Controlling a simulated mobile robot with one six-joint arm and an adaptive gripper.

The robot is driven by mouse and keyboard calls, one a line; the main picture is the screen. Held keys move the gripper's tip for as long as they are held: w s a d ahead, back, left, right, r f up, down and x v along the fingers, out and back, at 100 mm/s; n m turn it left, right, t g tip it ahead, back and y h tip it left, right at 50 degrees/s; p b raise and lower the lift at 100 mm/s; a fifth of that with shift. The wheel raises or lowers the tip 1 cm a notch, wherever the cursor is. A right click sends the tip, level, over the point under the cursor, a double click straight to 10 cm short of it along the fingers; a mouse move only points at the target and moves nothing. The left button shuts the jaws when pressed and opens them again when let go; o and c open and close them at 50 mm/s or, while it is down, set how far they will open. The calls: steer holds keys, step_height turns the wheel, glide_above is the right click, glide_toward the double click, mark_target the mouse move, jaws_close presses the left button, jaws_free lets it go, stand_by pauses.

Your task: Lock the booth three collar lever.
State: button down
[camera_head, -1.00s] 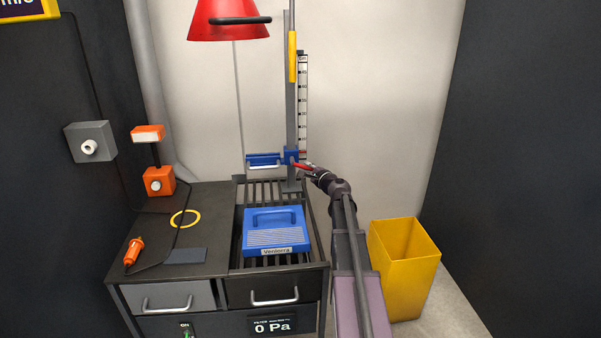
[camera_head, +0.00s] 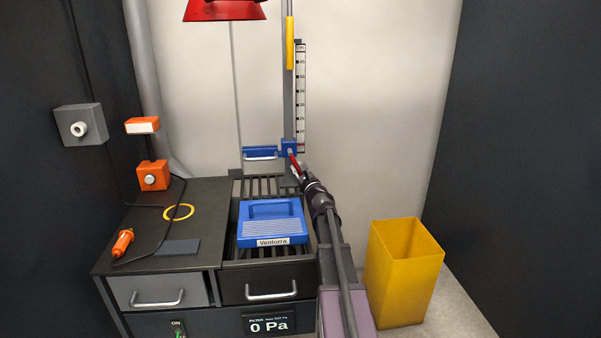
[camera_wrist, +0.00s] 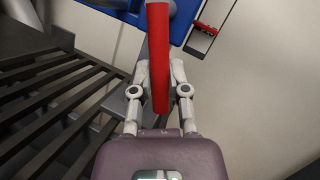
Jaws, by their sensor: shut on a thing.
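The blue collar (camera_head: 289,147) sits low on the grey upright post, with a blue bracket and silver handle (camera_head: 261,154) at its left. Its red lever (camera_head: 294,162) points down and slightly right in the head view. In the wrist view the red lever (camera_wrist: 159,60) runs down from the blue collar (camera_wrist: 182,6) between my fingers. My gripper (camera_wrist: 161,80) is shut on the red lever near its lower end. In the head view my gripper (camera_head: 301,173) is small and partly hides the lever's tip.
A red hood (camera_head: 225,9) hangs above left of the post. A white scale (camera_head: 300,95) stands beside the post. A yellow bin (camera_head: 405,270) is at right.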

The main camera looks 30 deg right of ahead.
steer(key=shift+w+a+m, duration=0.15)
steer(key=shift+w+m, duration=0.05)
steer(key=shift+m, duration=0.2)
steer(key=c, duration=0.6)
jaws_free()
steer(key=shift+f, duration=0.1)
steer(key=shift+c, duration=0.2)
